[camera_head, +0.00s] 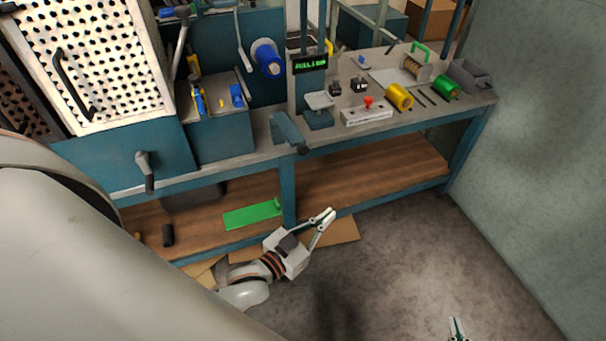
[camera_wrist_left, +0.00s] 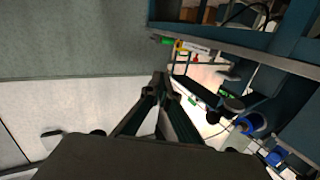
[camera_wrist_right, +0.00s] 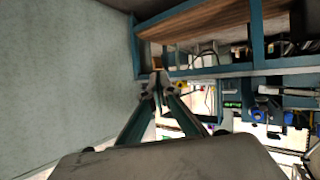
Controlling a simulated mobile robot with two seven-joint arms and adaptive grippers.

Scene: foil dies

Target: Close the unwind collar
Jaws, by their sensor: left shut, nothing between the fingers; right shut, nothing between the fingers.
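A blue roll (camera_head: 266,57) with a pale end face sits on the unwind side of the machine, at the back centre-left above the bench. It also shows in the left wrist view (camera_wrist_left: 256,124) and small in the right wrist view (camera_wrist_right: 258,115). I cannot make out the unwind collar or its state on it. My left gripper (camera_head: 326,218) is shut and empty, in front of the bench's lower shelf, well below and apart from the roll. My right gripper (camera_head: 457,328) is shut and empty at the bottom right edge, over the floor, far from the bench.
The bench top (camera_head: 440,105) holds a yellow roll (camera_head: 399,97), a green roll (camera_head: 445,88), a red-knobbed block (camera_head: 367,112) and a grey bin (camera_head: 468,76). A perforated guard door (camera_head: 95,60) stands left. A wall (camera_head: 540,130) bounds the right.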

